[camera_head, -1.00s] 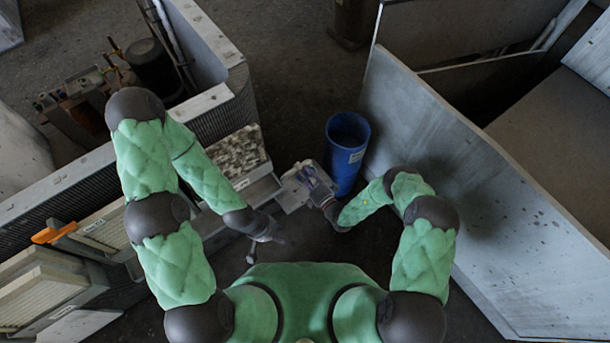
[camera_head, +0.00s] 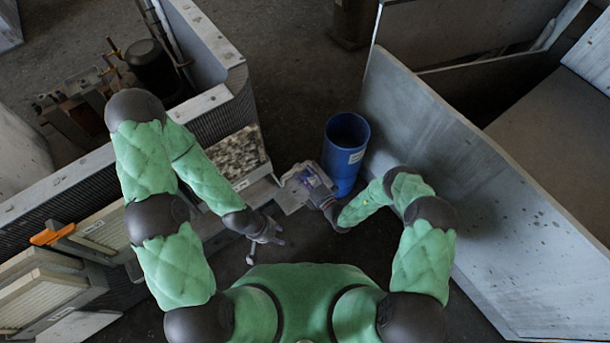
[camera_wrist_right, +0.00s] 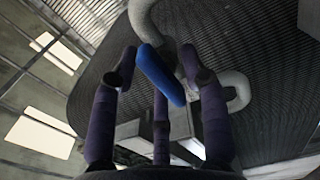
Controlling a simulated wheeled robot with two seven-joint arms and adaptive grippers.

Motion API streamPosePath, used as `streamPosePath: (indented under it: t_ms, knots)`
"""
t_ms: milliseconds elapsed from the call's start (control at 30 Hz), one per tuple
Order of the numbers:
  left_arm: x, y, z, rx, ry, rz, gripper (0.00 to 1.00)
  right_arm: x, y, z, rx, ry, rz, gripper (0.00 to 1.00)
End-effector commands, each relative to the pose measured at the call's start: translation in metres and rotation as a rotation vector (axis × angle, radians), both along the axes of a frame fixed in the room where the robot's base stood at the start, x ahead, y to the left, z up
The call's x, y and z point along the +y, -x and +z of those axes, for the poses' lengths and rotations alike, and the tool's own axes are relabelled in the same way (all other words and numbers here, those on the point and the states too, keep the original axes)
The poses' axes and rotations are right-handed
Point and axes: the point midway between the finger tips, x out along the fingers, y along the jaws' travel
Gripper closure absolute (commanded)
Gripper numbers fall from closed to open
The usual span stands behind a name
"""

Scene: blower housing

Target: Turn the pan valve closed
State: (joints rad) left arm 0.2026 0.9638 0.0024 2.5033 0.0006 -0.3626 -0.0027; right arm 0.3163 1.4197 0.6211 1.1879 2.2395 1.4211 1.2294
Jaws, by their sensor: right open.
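The valve's blue lever handle (camera_wrist_right: 160,75) shows in the right wrist view, slanting from upper left to lower right next to grey piping (camera_wrist_right: 238,92). My right gripper (camera_head: 309,180) is open, its dark fingers on either side of the handle in the wrist view. I cannot tell whether they touch it. In the head view this gripper is over a pale ledge (camera_head: 291,198) beside the housing, and the valve is hard to make out there. My left gripper (camera_head: 268,233) hangs lower, left of the right one, with no object clearly in it; its opening is unclear.
A blue bin (camera_head: 345,150) stands just beyond my right gripper. A large grey panel (camera_head: 470,190) slopes along the right. The blower housing (camera_head: 235,105) with its speckled filter block (camera_head: 238,152) is at left. Dark floor (camera_head: 290,80) lies open behind.

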Motion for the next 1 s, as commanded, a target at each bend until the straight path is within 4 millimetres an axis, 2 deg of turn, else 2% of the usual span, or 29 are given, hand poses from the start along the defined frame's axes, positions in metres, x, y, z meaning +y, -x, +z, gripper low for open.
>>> streamPosePath:
  t_ms: [233, 700, 1000]
  knots:
    - [0.000, 0.000, 0.000, 0.000, 0.000, 0.000, 0.60, -0.011, 0.013, 0.000, 0.002, 0.000, -0.003, 0.55]
    - [0.000, 0.000, 0.000, 0.000, 0.000, 0.000, 0.60, -0.061, 0.082, 0.000, 0.002, -0.001, -0.004, 0.55]
    - [0.000, 0.000, 0.000, 0.000, 0.000, 0.000, 0.60, -0.070, 0.097, 0.000, 0.001, 0.000, -0.001, 0.55]
